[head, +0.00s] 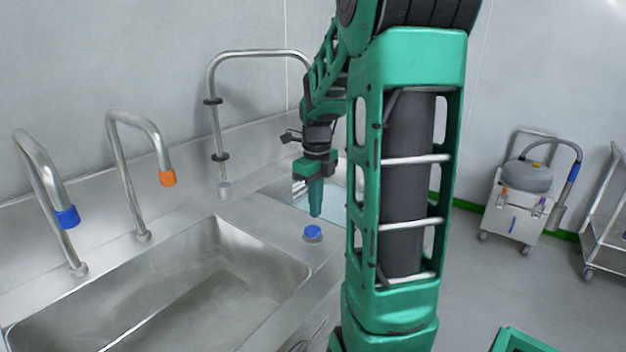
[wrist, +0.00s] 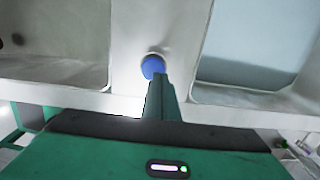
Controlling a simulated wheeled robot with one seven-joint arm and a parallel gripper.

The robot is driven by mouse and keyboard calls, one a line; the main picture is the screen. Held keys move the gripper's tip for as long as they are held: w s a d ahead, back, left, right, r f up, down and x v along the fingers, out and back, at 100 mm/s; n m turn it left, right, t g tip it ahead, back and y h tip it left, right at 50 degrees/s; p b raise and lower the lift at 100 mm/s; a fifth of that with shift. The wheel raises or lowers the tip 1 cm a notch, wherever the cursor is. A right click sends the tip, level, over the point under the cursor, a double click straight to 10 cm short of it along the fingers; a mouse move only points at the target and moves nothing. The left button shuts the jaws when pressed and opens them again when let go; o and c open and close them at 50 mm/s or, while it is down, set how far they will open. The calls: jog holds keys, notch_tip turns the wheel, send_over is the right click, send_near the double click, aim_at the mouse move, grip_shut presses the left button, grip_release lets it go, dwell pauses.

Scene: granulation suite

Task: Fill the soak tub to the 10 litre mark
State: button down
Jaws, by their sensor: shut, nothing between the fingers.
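My gripper (head: 315,212) is shut and empty, pointing down over the steel strip between two basins. A blue round button (head: 313,233) stands on this strip, just below the fingertips. In the wrist view the blue button (wrist: 152,66) shows just beyond the fingertips (wrist: 162,78); I cannot tell whether they touch it. The right-hand basin, which looks like the soak tub (wrist: 235,98), has a pale blue surface inside that looks like water (wrist: 255,40). In the head view my arm hides most of this tub. I can make out no litre marks.
The left basin (head: 190,275) looks empty. Behind it stand a blue-tipped tap (head: 66,217) and an orange-tipped tap (head: 166,178). A tall bent pipe (head: 215,130) with black clamps rises near the tub. A wheeled machine (head: 515,205) and a cart (head: 608,220) stand at the right.

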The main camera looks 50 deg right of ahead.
aim_at(316, 228)
notch_tip(316, 228, up, 9)
jog(key=shift+s+r, duration=0.15)
jog(key=shift+s, duration=0.05)
dwell(0.6)
jog(key=s+a+f+n, duration=0.5)
jog(key=s+n, duration=0.4)
jog(key=n, duration=0.5)
jog(key=s+a+f+n, duration=0.4)
jog(key=s+a+n, duration=0.4)
jog(key=n, duration=0.6)
jog(key=shift+s+a+f, duration=0.15)
jog(key=shift+s+f, duration=0.25)
